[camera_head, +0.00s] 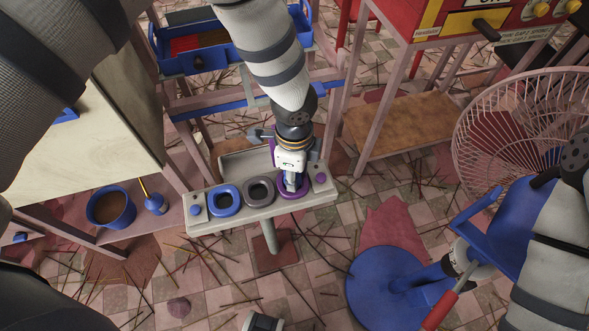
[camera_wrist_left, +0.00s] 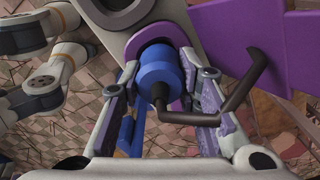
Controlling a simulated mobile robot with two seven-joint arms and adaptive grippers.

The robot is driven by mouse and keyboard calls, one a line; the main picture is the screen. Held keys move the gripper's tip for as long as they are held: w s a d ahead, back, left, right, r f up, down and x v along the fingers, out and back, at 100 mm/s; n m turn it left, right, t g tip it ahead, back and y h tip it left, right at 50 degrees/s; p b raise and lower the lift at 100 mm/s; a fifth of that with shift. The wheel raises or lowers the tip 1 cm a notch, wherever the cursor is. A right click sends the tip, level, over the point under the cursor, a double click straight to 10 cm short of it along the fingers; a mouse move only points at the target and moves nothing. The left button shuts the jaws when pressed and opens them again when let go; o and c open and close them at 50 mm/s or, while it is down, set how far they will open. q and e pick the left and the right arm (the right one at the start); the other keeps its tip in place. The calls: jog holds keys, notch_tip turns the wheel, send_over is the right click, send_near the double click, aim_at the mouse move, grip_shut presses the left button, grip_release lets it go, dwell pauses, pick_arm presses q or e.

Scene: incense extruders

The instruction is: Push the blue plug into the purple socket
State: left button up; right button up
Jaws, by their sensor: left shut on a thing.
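The purple socket (camera_head: 304,191) is the right-hand ring on a pale panel (camera_head: 262,212). My left gripper (camera_head: 291,184) reaches down over it and hides much of it. In the left wrist view, the blue plug (camera_wrist_left: 160,68) is a blue cylinder with a dark bent crank handle (camera_wrist_left: 205,118). It is between the fingers of my left gripper (camera_wrist_left: 165,110), which is shut on it. The purple socket's rim (camera_wrist_left: 183,34) shows around the plug's far end. How deep the plug sits cannot be told.
A blue ring socket (camera_head: 224,199) and a grey one (camera_head: 260,190) lie left of the purple one. A blue cup (camera_head: 111,207) stands on a shelf at the left. A fan cage (camera_head: 520,120) and a blue chair-like piece (camera_head: 500,225) are at the right. Sticks litter the tiled floor.

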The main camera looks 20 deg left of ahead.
pick_arm(q)
jog(key=shift+f, duration=0.2)
jog(key=o, duration=1.2)
jog(key=shift+o, duration=0.2)
jog(key=shift+r, duration=0.1)
